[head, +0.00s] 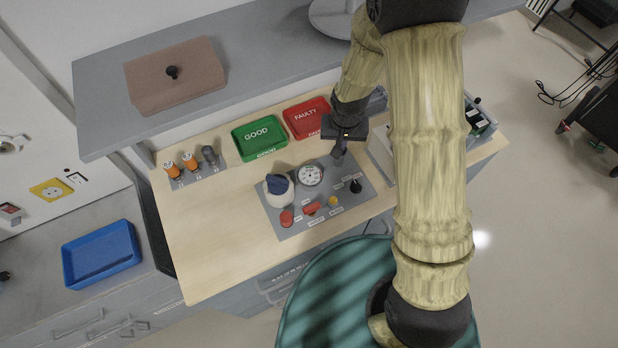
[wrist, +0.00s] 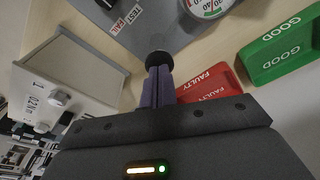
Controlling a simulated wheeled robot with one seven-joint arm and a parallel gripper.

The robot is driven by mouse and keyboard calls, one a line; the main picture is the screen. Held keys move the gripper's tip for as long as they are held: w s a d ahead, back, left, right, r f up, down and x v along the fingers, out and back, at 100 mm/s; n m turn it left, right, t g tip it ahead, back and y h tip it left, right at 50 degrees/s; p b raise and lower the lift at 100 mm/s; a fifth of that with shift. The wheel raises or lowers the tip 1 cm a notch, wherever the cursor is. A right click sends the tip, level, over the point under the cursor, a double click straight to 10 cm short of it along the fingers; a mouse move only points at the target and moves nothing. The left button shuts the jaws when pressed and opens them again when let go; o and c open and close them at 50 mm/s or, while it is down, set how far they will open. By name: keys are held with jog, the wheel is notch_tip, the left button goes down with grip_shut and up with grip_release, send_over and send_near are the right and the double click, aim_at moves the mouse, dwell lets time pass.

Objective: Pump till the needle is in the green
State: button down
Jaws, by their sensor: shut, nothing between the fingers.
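A grey panel (head: 330,211) lies on the wooden bench. On it is a round white gauge (head: 311,175), partly shown in the wrist view (wrist: 207,5) with a red and green scale. I cannot read its needle. A white rounded part with a dark blue top (head: 279,187) stands left of the gauge. My gripper (head: 338,154) is over the panel's back edge, right of the gauge, shut and empty. In the wrist view, a black round knob (wrist: 158,59) shows at the fingertips; I cannot tell whether they touch.
The panel also carries a red button (head: 286,218), red lever (head: 312,208), yellow button (head: 333,201) and black knob (head: 355,186). Green GOOD (head: 260,138) and red FAULTY (head: 307,118) trays sit behind. A pale box (wrist: 65,78) stands beside my gripper. The bench's left front is clear.

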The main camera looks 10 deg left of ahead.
jog(key=shift+r+p, duration=0.95)
jog(key=shift+r, duration=0.4)
jog(key=shift+f, duration=0.15)
jog(key=shift+r, duration=0.2)
notch_tip(320, 180, up, 4)
jog(key=p, duration=0.2)
jog(key=shift+p, duration=0.4)
dwell(0.8)
